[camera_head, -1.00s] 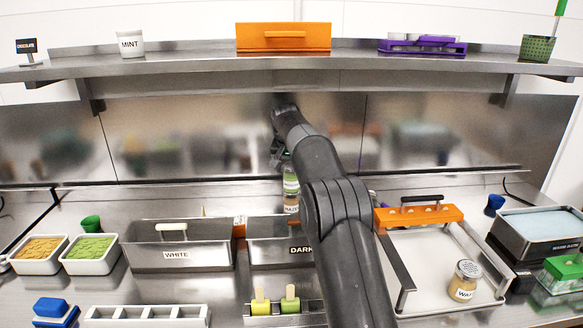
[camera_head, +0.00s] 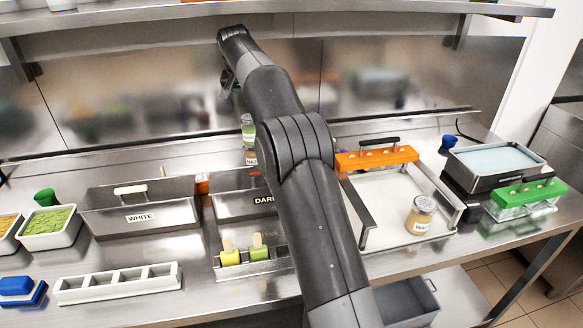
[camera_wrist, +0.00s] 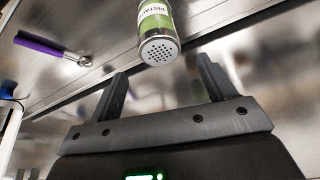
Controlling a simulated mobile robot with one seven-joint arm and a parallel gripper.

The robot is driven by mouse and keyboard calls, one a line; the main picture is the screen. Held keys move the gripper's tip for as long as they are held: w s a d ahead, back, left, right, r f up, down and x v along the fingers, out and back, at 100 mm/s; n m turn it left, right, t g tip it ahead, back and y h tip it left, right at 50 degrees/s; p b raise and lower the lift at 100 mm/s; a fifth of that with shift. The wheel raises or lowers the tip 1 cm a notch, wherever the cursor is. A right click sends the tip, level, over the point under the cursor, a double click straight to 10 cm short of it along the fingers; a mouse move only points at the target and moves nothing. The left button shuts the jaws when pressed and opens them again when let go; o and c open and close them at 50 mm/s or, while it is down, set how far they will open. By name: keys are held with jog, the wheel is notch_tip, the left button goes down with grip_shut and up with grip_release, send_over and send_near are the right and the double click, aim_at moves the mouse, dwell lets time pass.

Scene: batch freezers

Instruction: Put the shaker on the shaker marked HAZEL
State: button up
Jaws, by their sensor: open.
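A shaker with a green label reading "PISTA…" (camera_wrist: 157,30) shows in the wrist view, its perforated cap facing my gripper. In the head view the green shaker (camera_head: 248,130) stands upright on top of another shaker (camera_head: 251,158), whose label is partly hidden by my arm and seems to start with "HA". My gripper (camera_wrist: 162,80) is open and empty, with its fingers apart from the green shaker, whose cap lies beyond the fingertips. In the head view my gripper (camera_head: 229,88) is above the shakers, mostly hidden behind my arm.
Bins marked WHITE (camera_head: 105,208) and DARK (camera_head: 230,204) stand near the shakers. A jar marked "WA…" (camera_head: 422,216) stands in a tray (camera_head: 385,236) at right, with an orange rack (camera_head: 377,158) behind. A shelf (camera_head: 300,22) runs overhead. A purple-handled tool (camera_wrist: 45,45) shows in the wrist view.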

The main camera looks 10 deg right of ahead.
jog(key=s+d+f+n, duration=0.1)
jog(key=s+d, duration=0.2)
jog(key=s, duration=1.4)
jog(key=s+d+f+n+t, duration=0.1)
jog(key=s+d+f, duration=0.1)
jog(key=s, duration=1.6)
jog(key=s+d+f+n+y, duration=0.1)
jog(key=s+d+f, duration=0.1)
jog(key=s, duration=1.6)
jog(key=shift+d+f, duration=0.2)
jog(key=shift+d, duration=0.6)
